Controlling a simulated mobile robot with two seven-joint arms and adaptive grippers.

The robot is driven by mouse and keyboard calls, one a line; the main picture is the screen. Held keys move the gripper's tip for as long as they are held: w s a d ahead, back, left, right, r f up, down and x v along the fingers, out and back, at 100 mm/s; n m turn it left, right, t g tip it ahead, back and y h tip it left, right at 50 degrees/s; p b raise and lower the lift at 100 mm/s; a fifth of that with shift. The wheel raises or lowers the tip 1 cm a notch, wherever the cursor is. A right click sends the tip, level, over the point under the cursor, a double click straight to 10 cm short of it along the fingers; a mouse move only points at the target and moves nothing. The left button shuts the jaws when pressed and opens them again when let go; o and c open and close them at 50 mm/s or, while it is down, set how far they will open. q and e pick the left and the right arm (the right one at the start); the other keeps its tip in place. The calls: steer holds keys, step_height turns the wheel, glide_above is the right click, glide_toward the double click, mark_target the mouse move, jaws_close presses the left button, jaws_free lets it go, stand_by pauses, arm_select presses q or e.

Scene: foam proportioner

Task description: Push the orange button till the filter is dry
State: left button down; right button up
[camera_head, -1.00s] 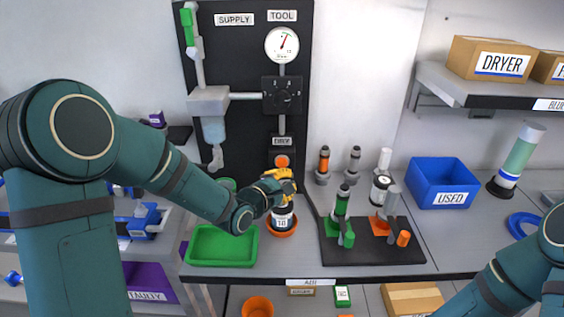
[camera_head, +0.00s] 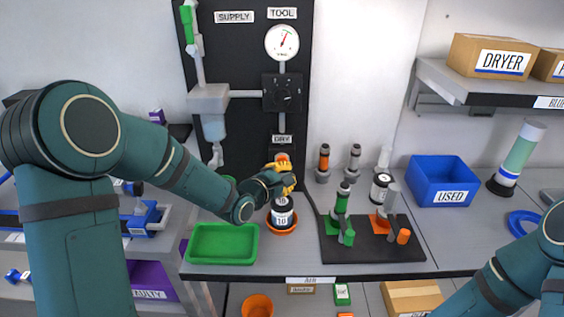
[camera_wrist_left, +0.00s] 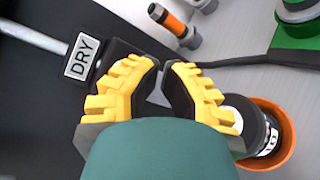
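The orange button (camera_head: 282,157) sits under the DRY sign on the black panel, partly covered by my left gripper (camera_head: 288,180). In the left wrist view the yellow and black fingers (camera_wrist_left: 168,65) are drawn almost together, with a narrow gap and nothing seen between them. They are close to the button's dark housing, but the button itself is hidden there and I cannot tell whether they touch it. The filter (camera_head: 282,215), a dark cylinder with a white label, stands upright in an orange dish (camera_head: 283,232) below the gripper. My right gripper is out of view.
A green tray (camera_head: 222,262) lies left of the dish. A dark stand with green and orange fittings (camera_head: 372,250) is to the right, and a blue USED bin (camera_head: 443,205) stands behind it. A gauge (camera_head: 282,43) hangs above.

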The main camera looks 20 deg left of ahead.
arm_select(q)
steer(key=shift+w, duration=0.1)
stand_by(0.7)
steer(key=shift+w+a, duration=0.15)
steer(key=shift+w, duration=0.15)
steer(key=shift+w+a, duration=0.1)
steer(key=shift+w, duration=0.3)
stand_by(1.0)
steer(key=shift+s, duration=0.1)
steer(key=shift+s+d+b, duration=0.2)
steer(key=shift+s+b, duration=0.15)
steer(key=shift+s, duration=0.35)
steer(key=shift+s+d, duration=0.2)
steer(key=shift+s, duration=0.5)
steer(key=shift+s+d+b, duration=0.25)
steer(key=shift+s, duration=0.6)
steer(key=shift+s+d+b, duration=0.25)
steer(key=shift+s, duration=0.6)
